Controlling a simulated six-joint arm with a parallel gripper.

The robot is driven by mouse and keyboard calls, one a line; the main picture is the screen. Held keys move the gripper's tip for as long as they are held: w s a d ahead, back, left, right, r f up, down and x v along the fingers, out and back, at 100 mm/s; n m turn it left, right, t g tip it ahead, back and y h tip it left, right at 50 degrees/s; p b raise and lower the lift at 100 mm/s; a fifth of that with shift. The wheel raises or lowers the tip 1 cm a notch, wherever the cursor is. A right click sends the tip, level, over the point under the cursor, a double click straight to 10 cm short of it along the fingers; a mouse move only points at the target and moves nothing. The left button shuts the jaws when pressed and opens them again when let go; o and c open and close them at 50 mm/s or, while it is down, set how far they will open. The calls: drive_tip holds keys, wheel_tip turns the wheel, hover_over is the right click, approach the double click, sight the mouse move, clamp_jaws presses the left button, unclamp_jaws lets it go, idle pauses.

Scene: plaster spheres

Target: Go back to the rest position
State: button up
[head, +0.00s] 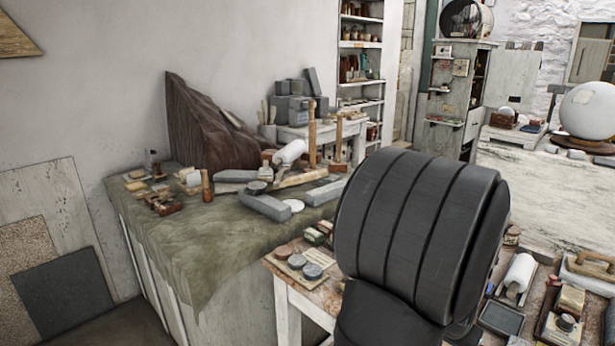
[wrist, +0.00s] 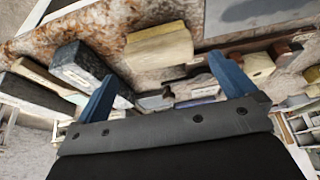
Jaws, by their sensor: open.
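My gripper (wrist: 168,92) shows in the wrist view with its two blue fingers spread wide apart. It is open, and nothing is held between the fingers. Below it is a brown, stained worktop (wrist: 110,30) with tools and blocks on it. A dark grey block (wrist: 80,66) lies by the left finger, and a cream-yellow block (wrist: 158,46) lies beyond the gap between the fingers. I cannot tell how far the fingers are above these things. In the head view my dark arm fills the middle right, and the gripper is not visible there.
In the head view, a green-draped bench (head: 235,240) holds grey blocks, tools and a dark brown rock-like piece (head: 200,130). A smaller table (head: 300,285) with blocks and pucks stands in front. A white sphere (head: 588,110) sits at the far right. Shelves (head: 360,65) stand at the back.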

drive_tip(key=v, duration=0.6)
drive_tip(key=x, duration=1.1)
drive_tip(key=shift+f, duration=0.3)
wheel_tip(320, 180, up, 4)
drive_tip(key=shift+d+r, duration=0.1)
drive_tip(key=s+d+r, duration=0.4)
drive_tip(key=s+r, duration=0.3)
drive_tip(key=s, duration=0.4)
drive_tip(key=w+a, duration=0.3)
drive_tip(key=w, duration=1.2)
drive_tip(key=w+a+r, duration=0.1)
drive_tip(key=w+a, duration=0.2)
drive_tip(key=w, duration=1.2)
drive_tip(key=shift+r, duration=0.15)
